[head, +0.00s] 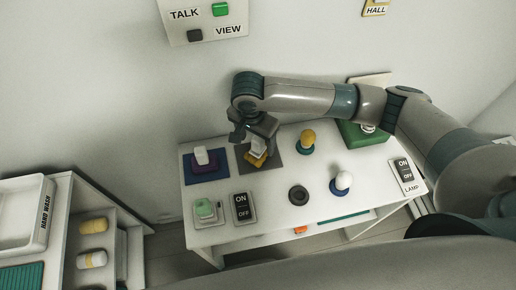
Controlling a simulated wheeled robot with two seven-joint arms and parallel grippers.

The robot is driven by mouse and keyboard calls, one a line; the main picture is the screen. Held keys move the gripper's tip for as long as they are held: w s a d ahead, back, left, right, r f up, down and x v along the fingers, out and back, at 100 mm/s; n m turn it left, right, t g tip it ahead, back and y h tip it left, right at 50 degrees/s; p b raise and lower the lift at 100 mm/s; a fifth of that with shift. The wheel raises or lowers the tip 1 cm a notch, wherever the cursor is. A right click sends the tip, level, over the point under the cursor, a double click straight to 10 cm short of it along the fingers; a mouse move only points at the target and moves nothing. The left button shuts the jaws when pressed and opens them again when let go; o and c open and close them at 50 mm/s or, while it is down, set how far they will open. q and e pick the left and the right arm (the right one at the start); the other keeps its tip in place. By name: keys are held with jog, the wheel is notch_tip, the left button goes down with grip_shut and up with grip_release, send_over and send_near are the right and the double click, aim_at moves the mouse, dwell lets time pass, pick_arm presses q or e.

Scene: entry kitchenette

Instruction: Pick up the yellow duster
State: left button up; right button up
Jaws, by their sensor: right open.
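A yellow object (257,160), which looks like the yellow duster, sits on a dark grey mat (273,170) at the back left of the white table. It is largely hidden by my right gripper, so its full shape does not show. My right gripper (259,151) points down right over it and is open. I cannot tell whether the fingers touch it. My left gripper is not in view.
On the table (270,208) are a white piece on a blue mat (208,177), a yellow-topped knob (307,138), a white-topped knob (343,180), a dark ring (298,195), a green button (205,208) and switches (242,207). A shelf unit (62,215) stands left.

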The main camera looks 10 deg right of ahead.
aim_at(259, 148)
jog(key=shift+d+f+p, duration=0.2)
jog(key=shift+f+p, duration=0.3)
jog(key=shift+f, duration=0.05)
jog(key=f, duration=0.2)
jog(key=f+p, duration=0.1)
jog(key=shift+w+d, duration=0.1)
jog(key=shift+d, duration=0.15)
jog(key=shift+f, duration=0.5)
jog(key=c, duration=1.2)
jog(key=shift+r, duration=0.15)
jog(key=shift+c, duration=0.2)
